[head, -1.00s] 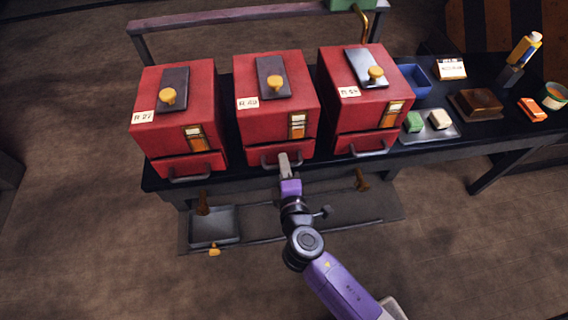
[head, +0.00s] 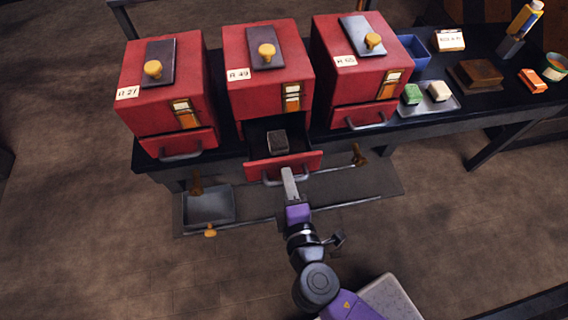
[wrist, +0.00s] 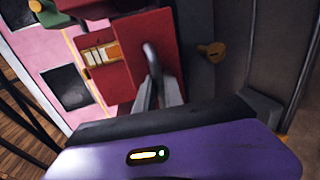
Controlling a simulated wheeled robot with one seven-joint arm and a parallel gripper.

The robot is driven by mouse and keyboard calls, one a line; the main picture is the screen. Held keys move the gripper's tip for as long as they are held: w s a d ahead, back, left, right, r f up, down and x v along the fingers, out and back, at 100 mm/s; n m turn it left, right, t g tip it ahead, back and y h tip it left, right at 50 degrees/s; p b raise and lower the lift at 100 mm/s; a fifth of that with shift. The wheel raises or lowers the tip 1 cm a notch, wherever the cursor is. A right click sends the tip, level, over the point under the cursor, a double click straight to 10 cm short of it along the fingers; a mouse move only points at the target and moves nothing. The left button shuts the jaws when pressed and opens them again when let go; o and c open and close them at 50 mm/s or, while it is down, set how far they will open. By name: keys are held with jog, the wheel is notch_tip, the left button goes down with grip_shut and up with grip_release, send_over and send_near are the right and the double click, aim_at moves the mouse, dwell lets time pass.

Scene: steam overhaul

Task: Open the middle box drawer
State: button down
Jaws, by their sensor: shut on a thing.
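The middle red box (head: 262,85), labelled R 49, stands on the dark bench between two similar red boxes. Its drawer (head: 284,167) is pulled out at the front, and a dark grey block (head: 278,141) lies inside. My gripper (head: 288,172) is at the drawer front, shut on the drawer's grey bar handle (head: 272,180). In the wrist view my gripper's fingers (wrist: 158,88) close on the handle (wrist: 151,58) in front of the red drawer front (wrist: 148,45).
The left box (head: 165,90) and right box (head: 360,70) have shut drawers. A blue bin (head: 415,53), a tray with green and white blocks (head: 440,104) and a brown block (head: 475,74) are on the bench at right. A grey tray (head: 208,208) sits low beneath the bench.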

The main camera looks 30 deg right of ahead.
jog(key=shift+s+f, duration=0.1)
jog(key=shift+s, duration=0.1)
jog(key=c, duration=1.7)
grip_release()
jog(key=v, duration=0.7)
jog(key=shift+s+a, duration=0.2)
jog(key=shift+s, duration=0.15)
